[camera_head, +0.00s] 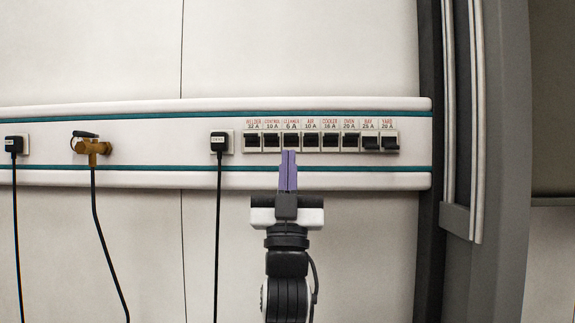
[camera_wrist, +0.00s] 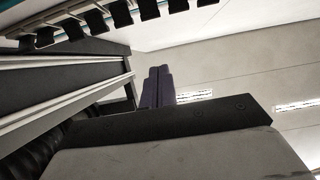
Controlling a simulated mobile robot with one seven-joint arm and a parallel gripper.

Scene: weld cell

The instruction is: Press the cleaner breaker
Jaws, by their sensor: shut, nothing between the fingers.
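The cleaner breaker (camera_head: 291,140) is a black switch in a row on the wall rail, third from the left, under the red label reading CLEANER 6 A. My gripper (camera_head: 289,153) has purple fingers, shut and empty, pointing up at the lower edge of this breaker. I cannot tell whether the fingertips touch it. In the wrist view the shut fingers (camera_wrist: 158,70) show near the middle, and the row of black breakers (camera_wrist: 110,12) runs along the top left. Which of these is the cleaner breaker I cannot tell there.
Other breakers stand close on both sides, including control (camera_head: 271,141) and air (camera_head: 311,141). The two rightmost switches look set lower than the rest. A black plug (camera_head: 219,141) with a cable is left of the row. A brass valve (camera_head: 92,147) is further left. A grey frame (camera_head: 483,160) stands at right.

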